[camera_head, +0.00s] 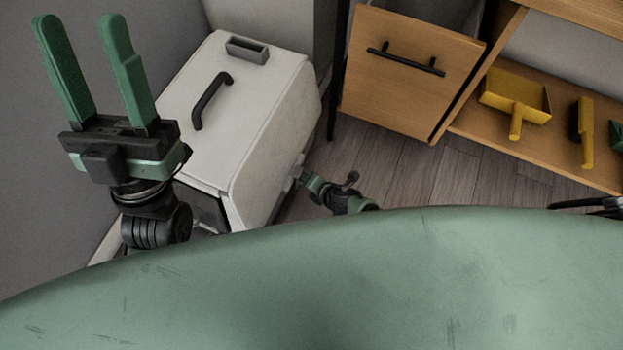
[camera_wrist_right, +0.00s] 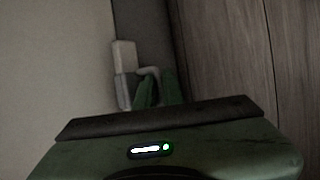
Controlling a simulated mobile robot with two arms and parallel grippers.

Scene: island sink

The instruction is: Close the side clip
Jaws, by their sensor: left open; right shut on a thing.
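The side clip (camera_wrist_right: 124,72) is a pale piece with a grey loop on the side of a white box (camera_head: 225,105). My right gripper (camera_wrist_right: 157,90) is low beside the box, its green fingers shut on the clip's grey loop. In the head view the right gripper (camera_head: 304,178) is small and touches or nearly touches the box's right side, so the clip is mostly hidden there. I cannot tell whether the clip is fastened. My left gripper (camera_head: 90,72) is raised in front of the grey wall, open and empty, left of the box.
The box has a black handle (camera_head: 209,100) and a small grey holder (camera_head: 247,49) on top. A wooden cabinet with an open drawer (camera_head: 405,68) and a shelf holding a yellow dustpan (camera_head: 515,100) and yellow brush (camera_head: 583,132) stands at right. Wooden floor (camera_head: 400,175) lies clear between.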

